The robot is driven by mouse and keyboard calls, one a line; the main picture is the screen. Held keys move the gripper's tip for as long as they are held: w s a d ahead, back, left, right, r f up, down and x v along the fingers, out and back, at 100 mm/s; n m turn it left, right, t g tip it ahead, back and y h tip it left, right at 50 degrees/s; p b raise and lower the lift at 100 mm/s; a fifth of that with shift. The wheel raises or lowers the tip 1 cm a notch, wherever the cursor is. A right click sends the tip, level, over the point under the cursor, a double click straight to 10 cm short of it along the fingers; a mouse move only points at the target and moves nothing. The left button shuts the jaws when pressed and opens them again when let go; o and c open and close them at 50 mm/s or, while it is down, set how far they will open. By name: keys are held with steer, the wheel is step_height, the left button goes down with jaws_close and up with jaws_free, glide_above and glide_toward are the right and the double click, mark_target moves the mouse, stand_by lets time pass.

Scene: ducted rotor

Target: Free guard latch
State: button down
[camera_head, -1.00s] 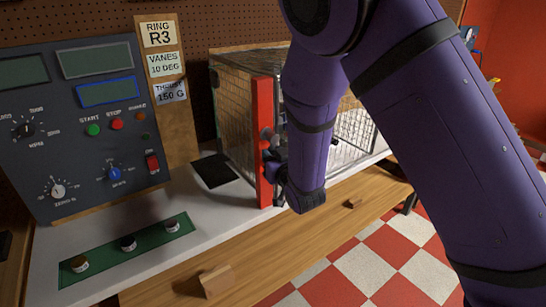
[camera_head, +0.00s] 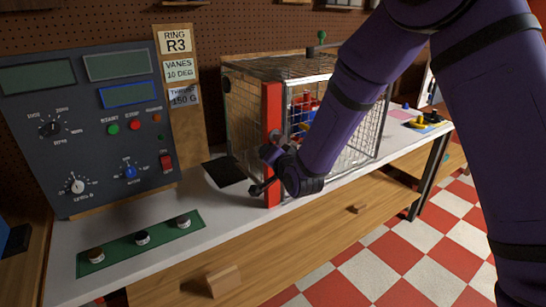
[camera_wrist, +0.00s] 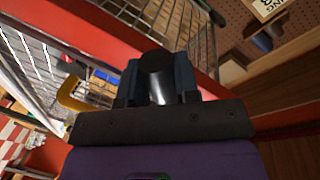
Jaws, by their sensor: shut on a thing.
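The guard is a wire-mesh cage (camera_head: 345,140) on the bench, with a red upright bar (camera_head: 272,105) at its front left corner. My gripper (camera_head: 265,170) is at the lower part of this bar. In the wrist view, my gripper (camera_wrist: 158,80) is shut on a dark round knob (camera_wrist: 157,62) with a pale shaft, which I take for the guard latch. The red bar (camera_wrist: 105,28) runs close behind it. My wrist hides part of the latch in the head view. I cannot tell whether the latch is engaged.
A control panel (camera_head: 90,150) with dials and buttons stands at left. A green strip (camera_head: 140,243) with several knobs lies before it. Blue and red parts (camera_head: 303,112) show inside the cage. A black mat (camera_head: 224,171) lies left of the cage. The bench front is clear.

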steer(key=m, duration=0.1)
steer(key=r+m, duration=0.1)
steer(key=m, duration=0.1)
steer(key=shift+s+a+r+g, duration=0.2)
steer(key=shift+a+r+g, duration=0.05)
steer(key=shift+a+g, duration=0.05)
steer(key=shift+s+a+r+m+g+y, duration=0.15)
steer(key=shift+r+m+g+y, duration=0.25)
steer(key=shift+m, duration=0.6)
steer(key=shift+a+r+m+g+y, duration=0.1)
steer(key=shift+r+m+y, duration=0.2)
steer(key=shift+r+m, duration=0.5)
steer(key=shift+f+m, duration=0.15)
steer(key=shift+m, duration=0.15)
steer(key=c, duration=0.8)
jaws_free()
steer(key=shift+c, duration=0.2)
steer(key=shift+s+d, duration=0.1)
steer(key=v, duration=1)
steer(key=shift+s+d, duration=0.15)
steer(key=shift+s, duration=0.1)
